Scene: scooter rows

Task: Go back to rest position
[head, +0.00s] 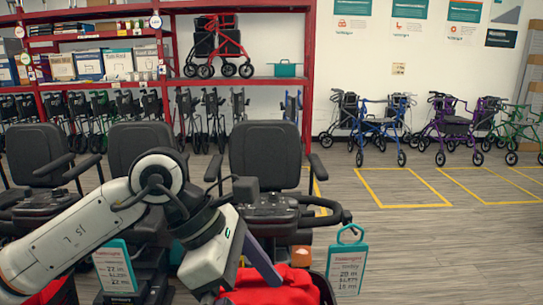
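My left arm comes in from the left, and its gripper (250,268) is at the lower middle, pointing down over a red item (285,290) in a dark basket. One greyish finger shows clearly. I cannot tell whether the fingers are apart or whether they touch the red item. My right gripper is out of view.
Black-seated scooters (265,155) stand in a row just ahead. Teal-framed tags (347,262) hang at the front. Red shelving (308,80) with boxes stands behind. Walkers (455,125) line the back right. Open floor (430,250) with yellow outlines lies to the right.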

